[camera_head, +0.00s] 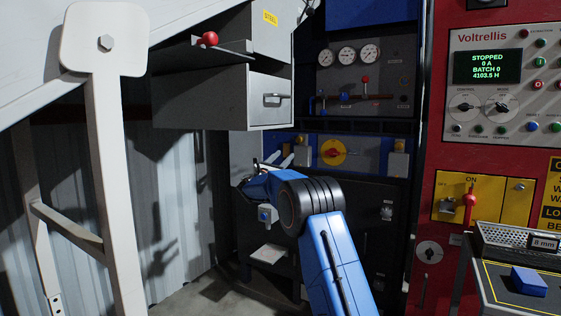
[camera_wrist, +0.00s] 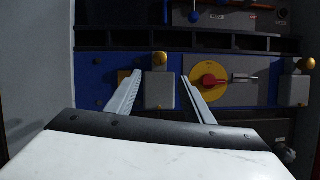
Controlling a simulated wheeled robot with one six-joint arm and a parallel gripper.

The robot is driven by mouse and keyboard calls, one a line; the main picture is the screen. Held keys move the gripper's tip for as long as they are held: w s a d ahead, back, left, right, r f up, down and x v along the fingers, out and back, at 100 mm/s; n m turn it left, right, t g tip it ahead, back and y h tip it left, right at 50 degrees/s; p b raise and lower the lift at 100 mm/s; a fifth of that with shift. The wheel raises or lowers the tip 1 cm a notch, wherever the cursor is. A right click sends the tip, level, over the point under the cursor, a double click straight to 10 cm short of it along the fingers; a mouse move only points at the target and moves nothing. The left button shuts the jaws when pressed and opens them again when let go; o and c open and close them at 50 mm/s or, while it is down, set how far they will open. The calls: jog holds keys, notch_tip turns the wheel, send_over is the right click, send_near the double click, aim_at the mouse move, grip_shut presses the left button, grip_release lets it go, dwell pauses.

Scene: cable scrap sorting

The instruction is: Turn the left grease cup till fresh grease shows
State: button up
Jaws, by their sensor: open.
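The left grease cup (camera_wrist: 159,59) appears as a small brass-coloured knob on top of a grey block (camera_wrist: 159,92) on the blue panel. In the head view it is small beside my gripper (camera_head: 279,156). A similar brass knob on a grey block (camera_wrist: 306,64) stands at the right. In the wrist view my gripper (camera_wrist: 160,76) is open and empty. Its two fingers point at the panel, with the left block and cup seen between them. The fingers appear apart from the cup; the exact gap cannot be told. No grease can be made out.
A red rotary handle on a yellow disc (camera_wrist: 210,82) sits right of the left block, close to the right finger in the picture. A grey drawer cabinet (camera_head: 268,100) hangs at upper left of my arm. Gauges (camera_head: 347,56) and a red-knobbed lever (camera_head: 365,80) are above.

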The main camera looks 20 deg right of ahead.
jog(key=shift+v, duration=1.1)
jog(key=s+d+f+m+g+y, duration=0.1)
jog(key=s+f+m+g+y, duration=0.2)
jog(key=s, duration=0.9)
jog(key=s+d+f+m+g+y, duration=0.15)
jog(key=s+m, duration=0.35)
jog(key=s, duration=0.7)
jog(key=s+f+m+g+y, duration=0.1)
jog(key=s+m+g+y, duration=0.2)
jog(key=s, duration=0.9)
jog(key=s+a+f+m+y, duration=0.3)
jog(key=s+a+f, duration=0.3)
jog(key=s, duration=0.6)
jog(key=s+a+f+m+y, duration=0.4)
jog(key=s+a+f, duration=0.3)
jog(key=s, duration=0.6)
jog(key=s+a+f+m+y, duration=0.4)
jog(key=s+f, duration=0.5)
jog(key=s, duration=0.4)
jog(key=a+m, duration=0.1)
jog(key=a, duration=0.1)
jog(key=shift+s+a, duration=0.2)
jog(key=shift+a, duration=0.1)
